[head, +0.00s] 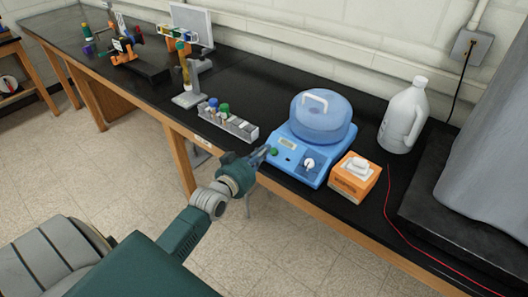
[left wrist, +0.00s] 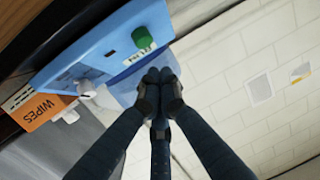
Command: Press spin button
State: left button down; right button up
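The blue centrifuge (head: 305,150) stands on the black bench with its rounded translucent lid (head: 322,118) down. The green spin button (head: 273,151) is on the left of its front panel; in the left wrist view, the button (left wrist: 146,46) sits beside a small white label. My left gripper (head: 264,154) is at the front left of the centrifuge, its tips very near the button. In the left wrist view, the gripper's fingers (left wrist: 160,76) are together and empty, with a visible gap to the button in the picture. My right gripper is not in view.
An orange wipes box (head: 355,178) stands right of the centrifuge, a white jug (head: 403,117) behind it. A tube rack (head: 228,123) stands to the left. A red cord (head: 412,232) runs along the bench at right. Open floor lies before the bench.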

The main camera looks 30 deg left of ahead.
pick_arm(q)
jog(key=s+b, duration=0.2)
jog(key=s, duration=0.6)
jog(key=shift+s+d+r, duration=0.2)
jog(key=shift+s+r, duration=0.1)
jog(key=shift+r, duration=0.05)
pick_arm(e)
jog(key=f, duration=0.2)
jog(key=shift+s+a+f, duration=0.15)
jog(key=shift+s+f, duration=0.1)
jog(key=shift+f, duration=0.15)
